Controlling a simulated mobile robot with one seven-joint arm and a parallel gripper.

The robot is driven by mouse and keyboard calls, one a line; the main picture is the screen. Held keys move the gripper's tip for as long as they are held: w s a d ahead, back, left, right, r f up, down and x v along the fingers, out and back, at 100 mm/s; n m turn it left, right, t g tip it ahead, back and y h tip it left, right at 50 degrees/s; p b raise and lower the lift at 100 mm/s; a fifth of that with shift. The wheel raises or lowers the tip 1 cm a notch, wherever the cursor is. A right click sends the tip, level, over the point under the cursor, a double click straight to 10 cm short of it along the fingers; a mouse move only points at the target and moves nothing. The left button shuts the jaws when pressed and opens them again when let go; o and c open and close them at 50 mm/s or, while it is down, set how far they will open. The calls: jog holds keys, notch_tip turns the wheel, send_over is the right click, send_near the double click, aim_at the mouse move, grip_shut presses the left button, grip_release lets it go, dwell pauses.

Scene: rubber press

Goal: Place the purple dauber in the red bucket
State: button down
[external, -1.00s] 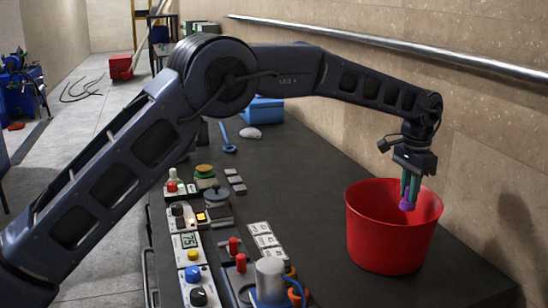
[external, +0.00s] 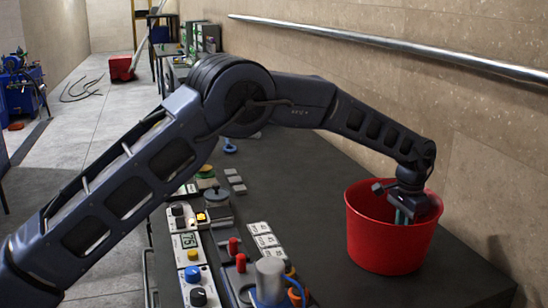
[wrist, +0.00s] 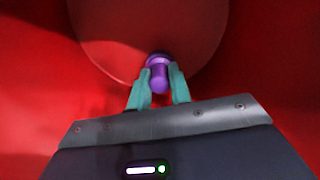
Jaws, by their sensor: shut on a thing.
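The red bucket (external: 385,245) stands upright on the dark bench at the right in the external view. My gripper (external: 403,217) reaches down into the bucket's opening, its fingertips hidden behind the near wall. In the wrist view my gripper (wrist: 158,80) has its teal fingers shut on the purple dauber (wrist: 158,75). The bucket's red inside (wrist: 255,70) surrounds the dauber, and the round floor shows beyond it. I cannot tell whether the dauber touches the floor. The dauber is hidden in the external view.
The dark bench (external: 330,185) is clear around the bucket. A control panel with knobs and buttons (external: 195,255) lies to the left. A metal rail (external: 400,50) runs along the tiled wall (external: 470,130) behind the bucket.

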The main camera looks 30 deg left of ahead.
jog(key=shift+f, duration=0.1)
jog(key=c, duration=1.3)
grip_release()
